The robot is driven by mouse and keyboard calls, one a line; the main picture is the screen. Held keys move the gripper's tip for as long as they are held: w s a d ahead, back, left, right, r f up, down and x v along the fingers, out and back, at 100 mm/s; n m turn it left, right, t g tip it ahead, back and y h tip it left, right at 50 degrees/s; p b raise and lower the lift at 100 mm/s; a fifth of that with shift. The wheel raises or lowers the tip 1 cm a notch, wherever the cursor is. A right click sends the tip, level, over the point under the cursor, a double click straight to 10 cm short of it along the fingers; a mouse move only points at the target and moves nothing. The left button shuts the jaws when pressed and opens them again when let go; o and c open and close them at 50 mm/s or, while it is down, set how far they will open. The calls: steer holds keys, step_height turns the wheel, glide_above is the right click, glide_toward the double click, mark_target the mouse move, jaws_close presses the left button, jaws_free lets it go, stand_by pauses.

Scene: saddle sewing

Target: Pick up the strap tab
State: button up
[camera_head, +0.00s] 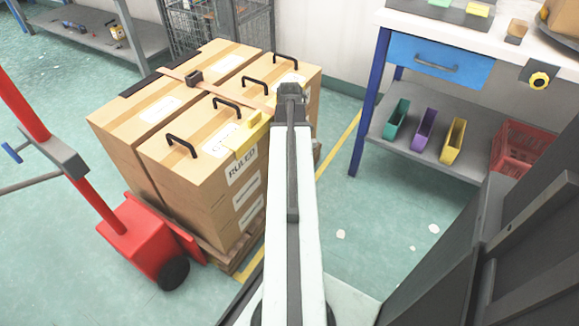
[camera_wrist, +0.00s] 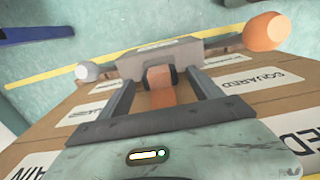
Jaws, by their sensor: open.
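In the head view a tan strap (camera_head: 235,94) crosses the top of the stacked cartons, with a dark buckle (camera_head: 194,78) on it. My gripper (camera_head: 290,91) is over the right side of the cartons, near the strap's right end, which it partly hides. In the wrist view a short orange-tan piece (camera_wrist: 161,97), which looks like the strap tab, shows between my gripper's two grey bars (camera_wrist: 163,92). A grey block (camera_wrist: 150,56) is just beyond it. My gripper is open. I cannot tell whether it touches the tab.
The cartons (camera_head: 205,190) carry several black handles and a yellow corner piece (camera_head: 248,138). A red pallet jack (camera_head: 145,235) stands at front left. A workbench with a blue drawer (camera_head: 438,62) and coloured bins is at right. The floor between is mostly clear.

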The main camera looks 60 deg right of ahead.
steer(key=shift+f+b, duration=0.3)
steer(key=shift+f, duration=0.65)
steer(key=shift+r, duration=0.15)
steer(key=c, duration=1.5)
step_height(320, 180, up, 10)
steer(key=p, duration=1)
